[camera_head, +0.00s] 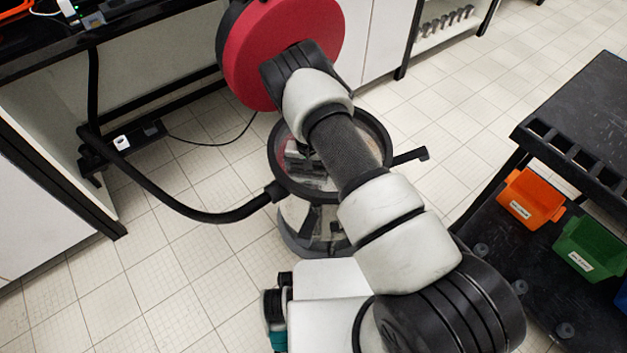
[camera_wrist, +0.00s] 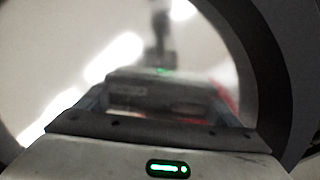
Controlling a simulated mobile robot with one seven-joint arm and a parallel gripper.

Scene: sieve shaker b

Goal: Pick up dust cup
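What looks like the dust cup (camera_head: 292,211) is the clear round canister with a thick black rim on the floor in the head view. Its black rim (camera_wrist: 262,65) curves around the wrist view. A red round lid (camera_head: 262,50) stands tilted up behind it. My arm reaches over the canister, and my gripper (camera_head: 303,158) points down inside its mouth, partly hidden by the arm and rim. In the wrist view my gripper (camera_wrist: 160,103) has its fingers wide apart, with nothing clearly held between them. A blurred, mirrored shape shows beyond them; contact with the cup cannot be told.
A black hose (camera_head: 205,213) runs from the canister to the bench (camera_head: 45,60) at left. A black handle (camera_head: 411,156) juts right from the rim. A black cart (camera_head: 590,110) with orange (camera_head: 531,199) and green (camera_head: 590,249) bins stands at right. Tiled floor is clear between.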

